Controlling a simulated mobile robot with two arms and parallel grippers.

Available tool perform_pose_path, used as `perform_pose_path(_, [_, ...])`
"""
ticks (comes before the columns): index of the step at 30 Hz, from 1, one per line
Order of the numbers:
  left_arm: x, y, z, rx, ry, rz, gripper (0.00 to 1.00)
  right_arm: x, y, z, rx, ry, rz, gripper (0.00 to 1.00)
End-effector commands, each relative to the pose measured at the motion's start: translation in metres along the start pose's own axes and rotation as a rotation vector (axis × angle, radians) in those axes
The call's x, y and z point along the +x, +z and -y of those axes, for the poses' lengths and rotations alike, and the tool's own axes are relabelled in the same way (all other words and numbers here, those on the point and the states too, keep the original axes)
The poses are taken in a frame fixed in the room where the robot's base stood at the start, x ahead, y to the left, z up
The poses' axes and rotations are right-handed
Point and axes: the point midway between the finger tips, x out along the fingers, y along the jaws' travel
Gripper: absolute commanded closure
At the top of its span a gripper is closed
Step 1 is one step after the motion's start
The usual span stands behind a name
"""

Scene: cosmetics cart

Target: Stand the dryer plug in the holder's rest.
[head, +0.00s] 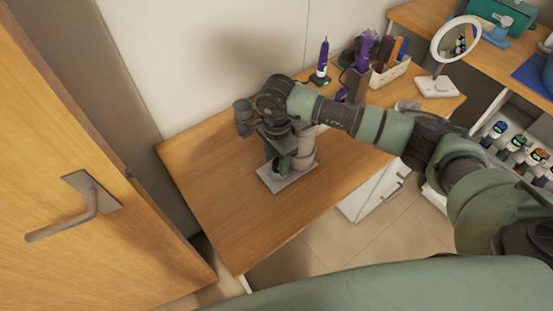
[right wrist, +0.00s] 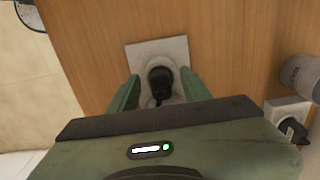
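The dryer plug (right wrist: 161,80) is black and stands in the pale round rest on the holder's light grey square base (right wrist: 150,50), seen in the right wrist view. The base (head: 268,182) also shows on the wooden tabletop in the head view, where my arm hides the plug. My right gripper (right wrist: 160,90) points down with its two green fingers on either side of the plug. A narrow gap shows between each finger and the plug, so it is open. In the head view the right gripper (head: 284,160) is over the base. My left gripper is in neither view.
A door with a lever handle (head: 90,210) stands at the left. A purple wand (head: 322,62), a pale caddy of tools (head: 390,73) and a round mirror (head: 456,40) stand at the back. The tabletop left of the holder is clear.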

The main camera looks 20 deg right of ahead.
Motion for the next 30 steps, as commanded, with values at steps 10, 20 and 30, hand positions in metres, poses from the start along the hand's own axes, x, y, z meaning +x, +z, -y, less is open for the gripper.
perform_pose_path(10, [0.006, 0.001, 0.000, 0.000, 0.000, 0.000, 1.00, -0.020, -0.001, 0.001, 0.000, -0.005, -0.001, 0.52])
perform_pose_path(20, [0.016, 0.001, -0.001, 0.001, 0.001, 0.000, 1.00, -0.070, 0.000, 0.001, -0.001, -0.002, 0.000, 0.52])
perform_pose_path(30, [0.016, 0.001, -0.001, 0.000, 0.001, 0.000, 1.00, -0.078, 0.000, 0.000, 0.000, 0.000, 0.000, 0.52])
